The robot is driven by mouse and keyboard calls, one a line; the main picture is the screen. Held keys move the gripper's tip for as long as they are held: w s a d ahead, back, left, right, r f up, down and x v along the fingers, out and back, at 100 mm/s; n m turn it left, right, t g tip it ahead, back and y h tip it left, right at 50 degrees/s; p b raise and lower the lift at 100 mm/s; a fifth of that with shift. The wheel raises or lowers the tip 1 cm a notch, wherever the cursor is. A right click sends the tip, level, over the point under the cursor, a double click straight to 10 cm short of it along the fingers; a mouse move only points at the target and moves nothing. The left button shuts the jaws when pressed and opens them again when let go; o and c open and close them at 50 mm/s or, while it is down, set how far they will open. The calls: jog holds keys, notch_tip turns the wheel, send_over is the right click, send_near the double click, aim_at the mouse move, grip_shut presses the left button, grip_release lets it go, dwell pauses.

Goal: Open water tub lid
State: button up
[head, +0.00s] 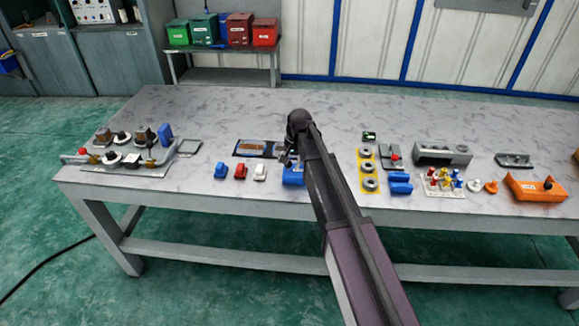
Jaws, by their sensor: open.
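A small blue box-like thing (292,178) lies near the front edge of the table, partly hidden by my arm. It may be the water tub, but it is too small and covered to tell, and no lid can be made out. My gripper (287,160) is small and dark in the head view, at the end of my arm, just above or at the back edge of the blue thing. It is open. I cannot tell whether it touches anything.
The grey table (220,110) is clear along its back. A dark tray (255,148) lies left of my gripper. Small blue, red and white parts (240,171) lie in front of it.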

jog(key=shift+f, duration=0.1)
dwell(0.3)
grip_shut()
jog(key=shift+s, duration=0.1)
